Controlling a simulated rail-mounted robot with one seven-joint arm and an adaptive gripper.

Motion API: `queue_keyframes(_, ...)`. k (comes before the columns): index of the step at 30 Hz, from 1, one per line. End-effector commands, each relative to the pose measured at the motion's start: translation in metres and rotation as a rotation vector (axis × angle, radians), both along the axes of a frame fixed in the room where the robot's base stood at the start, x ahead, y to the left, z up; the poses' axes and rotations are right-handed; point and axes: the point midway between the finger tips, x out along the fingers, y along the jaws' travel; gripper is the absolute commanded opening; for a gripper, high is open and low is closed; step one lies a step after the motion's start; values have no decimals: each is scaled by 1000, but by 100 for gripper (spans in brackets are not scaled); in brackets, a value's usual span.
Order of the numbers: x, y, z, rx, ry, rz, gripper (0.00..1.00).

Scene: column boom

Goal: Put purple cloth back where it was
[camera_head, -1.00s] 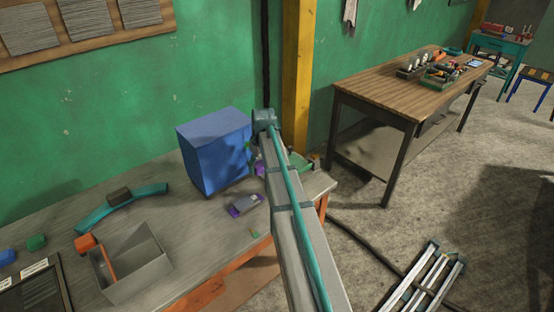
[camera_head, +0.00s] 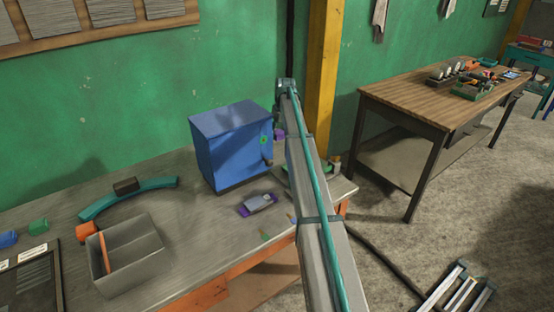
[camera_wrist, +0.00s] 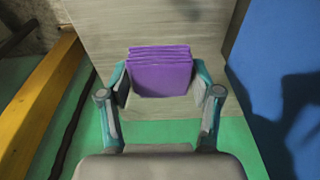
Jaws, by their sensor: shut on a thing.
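The purple cloth (camera_wrist: 160,75), a folded stack of several layers, is between the fingers of my gripper (camera_wrist: 161,88) in the wrist view. The gripper is shut on it, a finger on each side. The cloth appears over the grey bench top (camera_wrist: 150,25), with the blue box (camera_wrist: 285,80) at right. In the head view a small purple patch (camera_head: 280,134), likely this cloth, shows beside my arm, right of the blue box (camera_head: 232,150). My arm hides the gripper there.
A grey object (camera_head: 260,201) lies on a flat purple piece (camera_head: 243,211) on the bench (camera_head: 190,215). A grey divided tray (camera_head: 125,262) and a teal curved piece (camera_head: 100,200) are at left. A yellow post (camera_head: 322,70) stands behind my arm. A green item (camera_head: 322,169) partly shows at the bench's right end.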

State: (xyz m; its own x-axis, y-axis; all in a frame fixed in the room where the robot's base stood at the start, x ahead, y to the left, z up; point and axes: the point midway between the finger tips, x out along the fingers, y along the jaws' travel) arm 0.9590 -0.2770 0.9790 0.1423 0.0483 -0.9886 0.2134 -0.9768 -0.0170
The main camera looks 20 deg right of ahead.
Motion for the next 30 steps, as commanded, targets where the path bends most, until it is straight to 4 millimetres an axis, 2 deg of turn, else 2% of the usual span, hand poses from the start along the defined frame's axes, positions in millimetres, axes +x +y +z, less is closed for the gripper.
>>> queue_keyframes(12,1,1,-56,1,1,1,31)
queue_keyframes(17,1,1,-67,1,1,1,31)
queue_keyframes(24,1,1,-95,1,1,1,31)
queue_keyframes(30,2,0,-98,0,-1,1,31)
